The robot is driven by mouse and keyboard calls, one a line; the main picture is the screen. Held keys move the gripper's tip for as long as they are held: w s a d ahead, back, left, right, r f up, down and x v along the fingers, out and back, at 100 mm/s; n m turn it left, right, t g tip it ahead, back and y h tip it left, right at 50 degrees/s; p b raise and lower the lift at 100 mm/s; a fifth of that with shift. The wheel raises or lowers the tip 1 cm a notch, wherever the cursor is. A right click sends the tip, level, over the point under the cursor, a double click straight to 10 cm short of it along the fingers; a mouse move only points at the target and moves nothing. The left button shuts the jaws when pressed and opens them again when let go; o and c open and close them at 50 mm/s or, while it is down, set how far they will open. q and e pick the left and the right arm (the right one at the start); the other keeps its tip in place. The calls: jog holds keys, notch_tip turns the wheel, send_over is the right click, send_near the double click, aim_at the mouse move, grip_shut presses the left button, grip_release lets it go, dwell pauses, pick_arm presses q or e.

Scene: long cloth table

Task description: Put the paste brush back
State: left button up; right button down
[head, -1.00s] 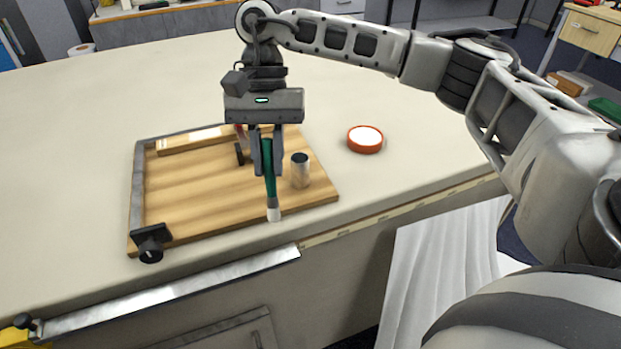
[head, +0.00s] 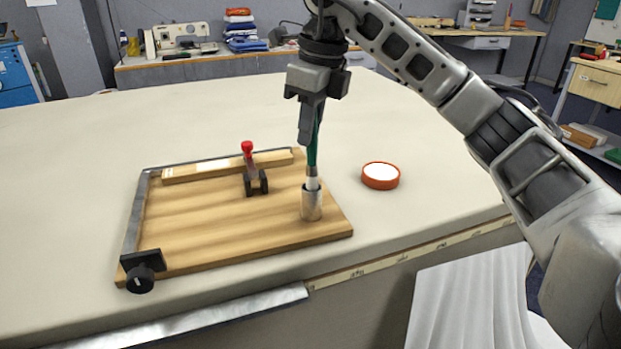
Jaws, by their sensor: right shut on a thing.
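The paste brush (head: 313,160) has a green handle, a metal ferrule and a pale tip. It hangs nearly upright from my right gripper (head: 312,125), which is shut on the upper handle. The brush's lower end is at the mouth of a small metal cup (head: 312,205); its tip seems to be just inside the rim. The cup stands near the right edge of a wooden board (head: 205,222). My left gripper is not in view.
A red-knobbed clamp (head: 249,165) stands on the board beside a wooden strip (head: 220,166). A black knob (head: 140,275) sits at the near left corner. An orange-rimmed round dish (head: 381,177) is right of the board. The cloth table (head: 70,160) is clear on the left.

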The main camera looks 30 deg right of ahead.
aim_at(309, 163)
notch_tip(309, 163, down, 6)
jog(key=shift+r, duration=0.15)
dwell(0.3)
jog(key=c, duration=1.3)
grip_release()
jog(key=shift+c, duration=0.2)
